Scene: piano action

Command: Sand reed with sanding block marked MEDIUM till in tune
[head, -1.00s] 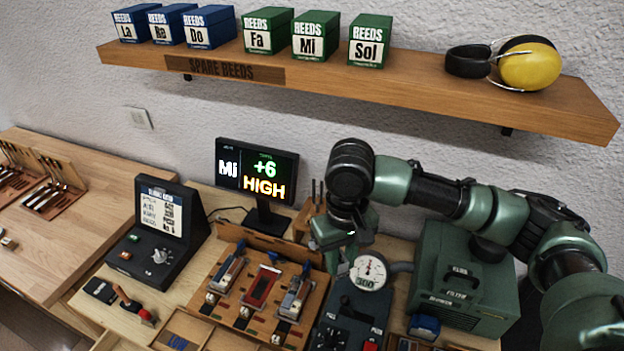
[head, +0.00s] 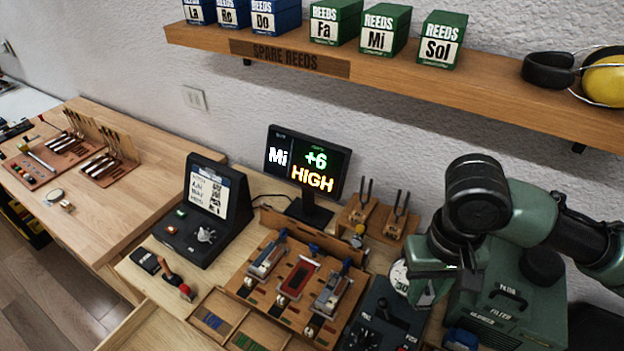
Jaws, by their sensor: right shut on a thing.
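The tuner screen (head: 308,163) reads Mi, +6, HIGH. My right gripper (head: 424,298) is at the right, beside the round dial gauge (head: 399,276) and partly covering it. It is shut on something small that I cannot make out. A wooden board (head: 250,297) left of the gripper holds several small fixtures, the middle one red (head: 299,277). I cannot pick out a sanding block marked MEDIUM, nor tell which part is the reed. My left gripper is out of view.
A shelf (head: 400,68) with blue and green reed boxes and ear defenders (head: 603,80) runs above. Tuning forks (head: 366,192) stand behind the gauge. A green filter box (head: 510,305) is at the right. A black control console (head: 205,215) stands left of the screen.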

